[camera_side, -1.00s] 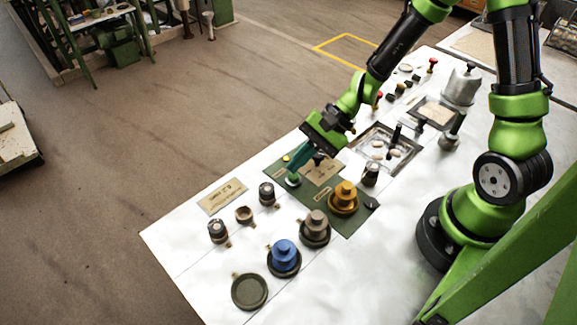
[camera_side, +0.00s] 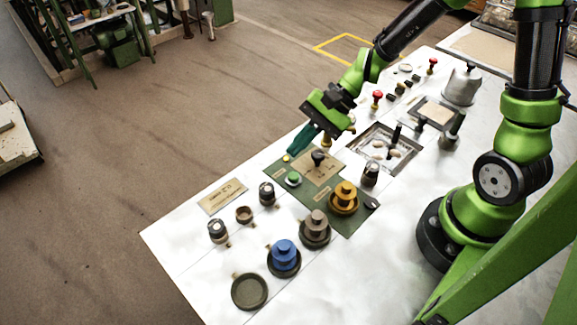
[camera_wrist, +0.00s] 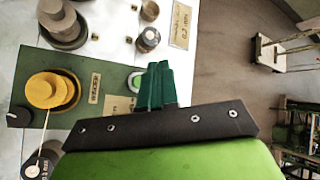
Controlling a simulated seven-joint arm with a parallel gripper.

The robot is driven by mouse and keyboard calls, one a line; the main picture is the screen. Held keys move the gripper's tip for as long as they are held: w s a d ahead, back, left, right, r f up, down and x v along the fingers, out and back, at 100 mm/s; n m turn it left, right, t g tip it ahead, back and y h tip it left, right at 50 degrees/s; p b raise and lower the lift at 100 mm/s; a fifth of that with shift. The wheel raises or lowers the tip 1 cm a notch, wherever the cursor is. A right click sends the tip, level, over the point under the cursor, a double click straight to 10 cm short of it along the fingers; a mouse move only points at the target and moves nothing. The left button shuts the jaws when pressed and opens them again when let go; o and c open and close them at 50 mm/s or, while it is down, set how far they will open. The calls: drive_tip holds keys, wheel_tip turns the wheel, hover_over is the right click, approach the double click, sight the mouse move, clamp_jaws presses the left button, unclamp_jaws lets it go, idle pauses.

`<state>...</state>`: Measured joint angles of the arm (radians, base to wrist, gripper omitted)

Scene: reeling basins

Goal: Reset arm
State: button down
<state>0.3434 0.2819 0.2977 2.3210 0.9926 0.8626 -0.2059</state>
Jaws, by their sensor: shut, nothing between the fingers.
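My gripper (camera_side: 297,145) is shut and empty, its teal fingers together above the far edge of the green panel (camera_side: 343,217). In the wrist view the fingertips (camera_wrist: 155,70) stand beside a green button (camera_wrist: 134,80). In the side view the green button (camera_side: 293,178) sits in a pale ring on the panel, below and apart from the fingers. A black knob (camera_side: 318,157) stands on the panel's tan plate (camera_side: 322,171), to the right of the fingers.
A yellow stepped piece (camera_side: 345,195), a grey-brown one (camera_side: 316,225) and a blue one (camera_side: 284,252) stand on round dishes. An empty dark dish (camera_side: 249,291) is at the front. Red-topped knobs (camera_side: 377,96) and a metal pot (camera_side: 462,86) stand farther back. Open floor lies left of the table.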

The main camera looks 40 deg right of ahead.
drive_tip(key=s+d+r+n+t+h, duration=0.2)
drive_tip(key=s+d+r+n+h, duration=0.1)
drive_tip(key=r, duration=0.5)
drive_tip(key=s+d+r+n+t+h, duration=0.2)
drive_tip(key=s+d+r+n+h, duration=0.1)
drive_tip(key=s+d+r+n, duration=0.2)
wheel_tip(320, 180, up, 3)
drive_tip(key=shift+s+d+f+n+h, duration=0.15)
drive_tip(key=shift+s+n+h, duration=0.2)
drive_tip(key=shift+s, duration=0.85)
